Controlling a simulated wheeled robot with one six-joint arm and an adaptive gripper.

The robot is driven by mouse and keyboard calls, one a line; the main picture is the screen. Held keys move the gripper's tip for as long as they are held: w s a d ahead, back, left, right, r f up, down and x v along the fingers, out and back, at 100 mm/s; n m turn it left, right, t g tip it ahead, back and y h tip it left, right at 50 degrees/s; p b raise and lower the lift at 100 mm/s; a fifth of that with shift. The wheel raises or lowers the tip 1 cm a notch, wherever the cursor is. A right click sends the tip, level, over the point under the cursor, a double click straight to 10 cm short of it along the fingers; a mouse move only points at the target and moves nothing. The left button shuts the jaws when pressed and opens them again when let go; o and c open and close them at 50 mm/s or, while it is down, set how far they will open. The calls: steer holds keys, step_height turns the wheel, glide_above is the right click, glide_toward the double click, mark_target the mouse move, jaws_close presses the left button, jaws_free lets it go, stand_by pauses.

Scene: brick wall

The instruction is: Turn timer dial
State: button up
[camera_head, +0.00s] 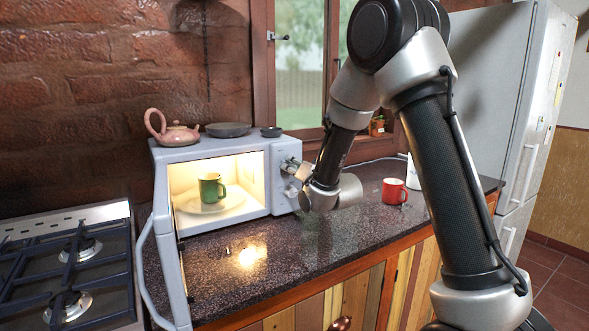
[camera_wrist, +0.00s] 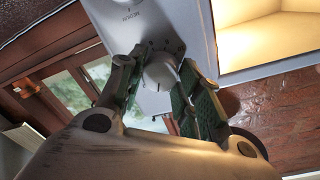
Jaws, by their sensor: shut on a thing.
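The microwave (camera_head: 170,160) stands on the dark counter with its door swung open to the left and its inside lit. A green mug (camera_head: 211,188) stands on the plate (camera_head: 203,205) inside it. My gripper (camera_head: 291,178) is at the control panel on the right of the microwave front. In the wrist view, the fingers of my gripper (camera_wrist: 160,85) are closed around the pale round timer dial (camera_wrist: 160,72). Marks show on the panel around the dial, partly covered by the fingers. In the head view my wrist and gripper hide most of the dial.
A pink teapot (camera_head: 172,130), a dark pan (camera_head: 228,130) and a small dark dish (camera_head: 271,132) sit on the microwave. A red mug (camera_head: 394,191) stands on the counter to the right. A gas hob (camera_head: 75,250) is at left. The front counter is clear.

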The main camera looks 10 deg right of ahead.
steer(key=shift+m, duration=0.6)
steer(key=o, duration=1)
steer(key=shift+o, duration=0.2)
steer(key=shift+s+d, duration=0.1)
steer(key=v, duration=0.7)
steer(key=shift+s, duration=0.15)
